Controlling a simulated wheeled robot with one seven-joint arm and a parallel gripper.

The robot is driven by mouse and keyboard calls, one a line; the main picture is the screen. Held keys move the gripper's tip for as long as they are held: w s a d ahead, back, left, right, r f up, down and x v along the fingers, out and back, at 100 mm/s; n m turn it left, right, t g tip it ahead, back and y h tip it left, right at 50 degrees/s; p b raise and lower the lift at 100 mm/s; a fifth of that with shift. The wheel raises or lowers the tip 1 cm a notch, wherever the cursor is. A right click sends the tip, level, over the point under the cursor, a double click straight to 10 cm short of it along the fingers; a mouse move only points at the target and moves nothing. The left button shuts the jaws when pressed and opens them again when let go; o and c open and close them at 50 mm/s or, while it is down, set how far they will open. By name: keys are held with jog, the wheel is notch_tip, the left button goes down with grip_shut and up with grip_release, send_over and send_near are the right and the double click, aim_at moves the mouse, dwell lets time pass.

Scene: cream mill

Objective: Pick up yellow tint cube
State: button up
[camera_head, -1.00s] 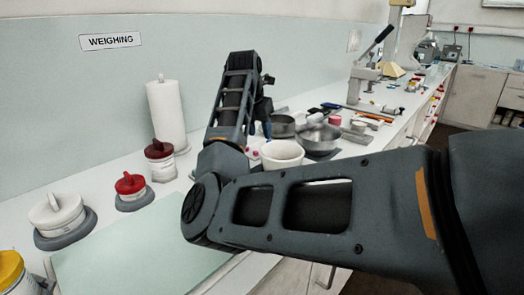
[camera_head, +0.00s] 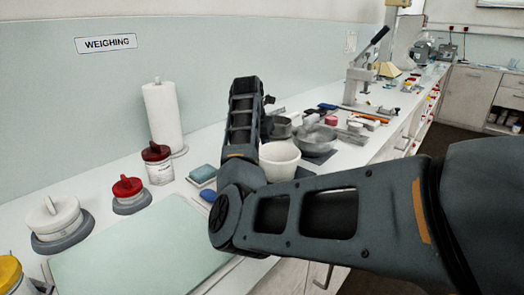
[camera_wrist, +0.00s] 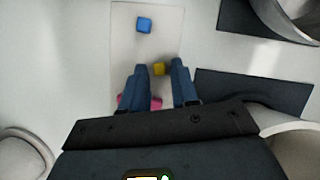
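The small yellow tint cube (camera_wrist: 159,70) lies on a pale rectangular mat (camera_wrist: 172,18) in the wrist view. My gripper (camera_wrist: 159,66) is open, its two blue fingers apart on either side of the cube in the picture. I cannot tell how far above it the fingertips are. A blue cube (camera_wrist: 144,25) lies farther up on the mat. Pink pieces (camera_wrist: 155,103) show partly beside and behind the left finger. In the head view my arm hides the fingers and the cubes.
A white bowl (camera_head: 279,160) and a metal bowl (camera_head: 316,139) stand near the arm. Dark mats (camera_wrist: 255,92) flank the pale mat on the right.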

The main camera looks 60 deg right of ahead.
grip_shut()
jog(key=shift+r, duration=0.1)
dwell(0.4)
jog(key=shift+r, duration=0.3)
jog(key=r, duration=0.3)
jog(key=shift+s+r, duration=0.2)
jog(key=shift+r, duration=0.15)
jog(key=s+d+r, duration=0.1)
jog(key=s+r, duration=0.1)
jog(key=s, duration=0.1)
jog(key=s+d+r+b, duration=0.1)
jog(key=s+r, duration=0.1)
jog(key=s, duration=0.2)
jog(key=s+d+r, duration=0.1)
jog(key=s+r, duration=0.1)
jog(key=s, duration=0.1)
jog(key=shift+s+d+r, duration=0.1)
jog(key=shift+s+r, duration=0.15)
jog(key=shift+s, duration=0.15)
